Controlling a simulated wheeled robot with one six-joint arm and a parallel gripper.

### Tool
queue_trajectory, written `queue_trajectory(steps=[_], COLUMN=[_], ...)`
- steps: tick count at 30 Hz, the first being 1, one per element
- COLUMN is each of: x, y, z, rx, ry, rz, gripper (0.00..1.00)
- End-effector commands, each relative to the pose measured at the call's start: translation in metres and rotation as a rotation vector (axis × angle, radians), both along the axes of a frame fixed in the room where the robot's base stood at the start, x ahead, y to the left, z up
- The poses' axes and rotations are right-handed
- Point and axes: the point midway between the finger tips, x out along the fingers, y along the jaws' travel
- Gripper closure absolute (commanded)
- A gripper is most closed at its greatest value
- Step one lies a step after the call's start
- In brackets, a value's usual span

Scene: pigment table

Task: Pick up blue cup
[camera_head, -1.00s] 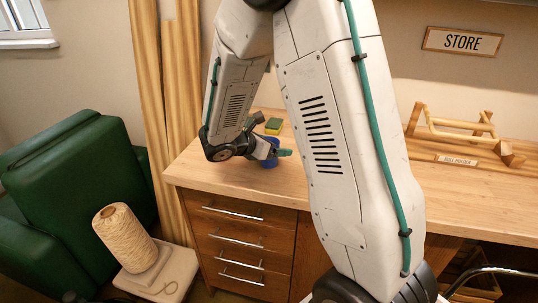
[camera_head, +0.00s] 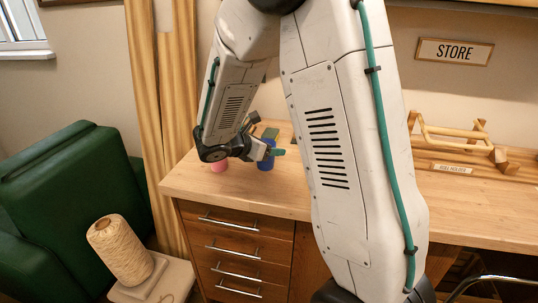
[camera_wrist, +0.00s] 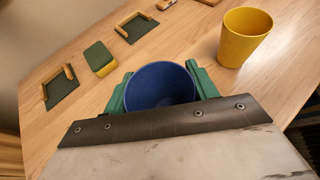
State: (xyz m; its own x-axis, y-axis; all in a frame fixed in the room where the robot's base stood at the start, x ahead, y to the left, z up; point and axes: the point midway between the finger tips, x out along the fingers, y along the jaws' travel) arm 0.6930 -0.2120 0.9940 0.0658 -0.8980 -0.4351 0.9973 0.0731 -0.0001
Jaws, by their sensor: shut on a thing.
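The blue cup (camera_wrist: 160,86) is upright between the green fingers of my gripper (camera_wrist: 158,88) in the wrist view, its open rim facing the camera. The fingers are shut on its sides. In the head view the blue cup (camera_head: 266,161) shows below my gripper (camera_head: 273,152), over the left part of the wooden table. My wrist hides part of it there, and I cannot tell whether its base touches the table.
A yellow cup (camera_wrist: 245,36) stands to the right of the blue cup. A pink cup (camera_head: 219,167) stands behind my wrist. A wooden rack (camera_head: 450,135) is at the right.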

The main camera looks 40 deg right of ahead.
Motion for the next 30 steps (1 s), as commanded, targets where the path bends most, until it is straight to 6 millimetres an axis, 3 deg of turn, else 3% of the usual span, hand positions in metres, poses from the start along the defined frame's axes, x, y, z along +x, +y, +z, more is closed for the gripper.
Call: queue_trajectory(steps=[1,18,24,30], x=[0.0,-0.048,-0.055,-0.057], y=[0.001,0.128,0.147,0.15], z=[0.009,0.018,0.02,0.02], rx=[-0.001,-0.001,0.0,0.0], ry=[-0.006,0.001,0.0,0.0], rz=[0.001,0.005,0.001,0.0], gripper=[0.64,0.64,0.64,0.64])
